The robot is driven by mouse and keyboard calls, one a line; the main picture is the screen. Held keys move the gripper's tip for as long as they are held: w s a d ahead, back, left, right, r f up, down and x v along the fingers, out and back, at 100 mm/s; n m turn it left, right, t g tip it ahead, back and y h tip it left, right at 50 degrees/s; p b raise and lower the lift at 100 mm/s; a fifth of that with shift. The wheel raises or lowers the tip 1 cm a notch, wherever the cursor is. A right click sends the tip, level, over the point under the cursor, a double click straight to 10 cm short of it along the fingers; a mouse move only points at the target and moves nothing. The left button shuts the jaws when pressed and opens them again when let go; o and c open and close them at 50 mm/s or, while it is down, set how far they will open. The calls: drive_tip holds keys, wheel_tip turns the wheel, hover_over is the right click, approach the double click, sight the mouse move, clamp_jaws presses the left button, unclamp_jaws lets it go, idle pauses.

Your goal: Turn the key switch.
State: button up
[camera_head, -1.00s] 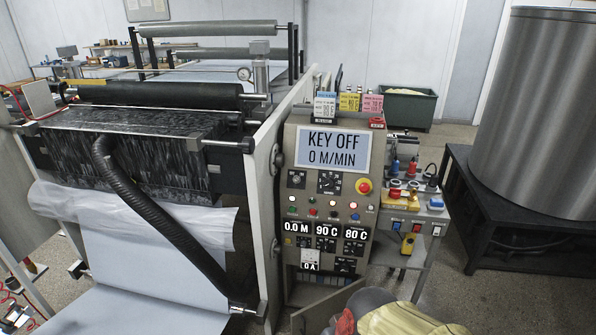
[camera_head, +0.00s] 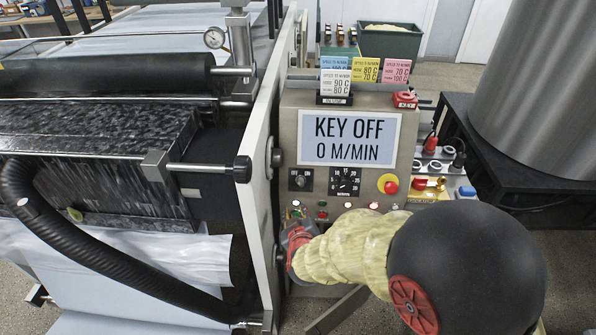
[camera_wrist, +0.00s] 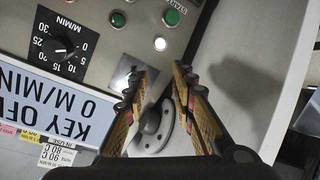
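In the head view my gripper (camera_head: 297,238) is low at the panel's left edge, below the key switch.
A red emergency button (camera_head: 390,185) and several small lit buttons share the panel. The coating machine's side frame (camera_head: 262,130) stands close on the left. A black hose (camera_head: 110,265) runs below. Coloured cards (camera_head: 365,70) stand on top of the panel.

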drive_tip(key=t, duration=0.2)
approach(300, 185)
drive_tip(key=w, duration=0.2)
drive_tip(key=n, duration=0.1)
drive_tip(key=shift+h, duration=0.4)
drive_tip(key=x, duration=0.2)
drive_tip(key=b+x, duration=0.1)
drive_tip(key=x, duration=0.2)
drive_tip(key=b+x, duration=0.1)
drive_tip(key=x, duration=0.2)
drive_tip(key=shift+s+a+f, duration=0.15)
drive_tip(key=shift+a+f, duration=0.1)
drive_tip(key=shift+f, duration=0.05)
drive_tip(key=shift+c, duration=1)
drive_tip(key=c, duration=0.4)
clamp_jaws()
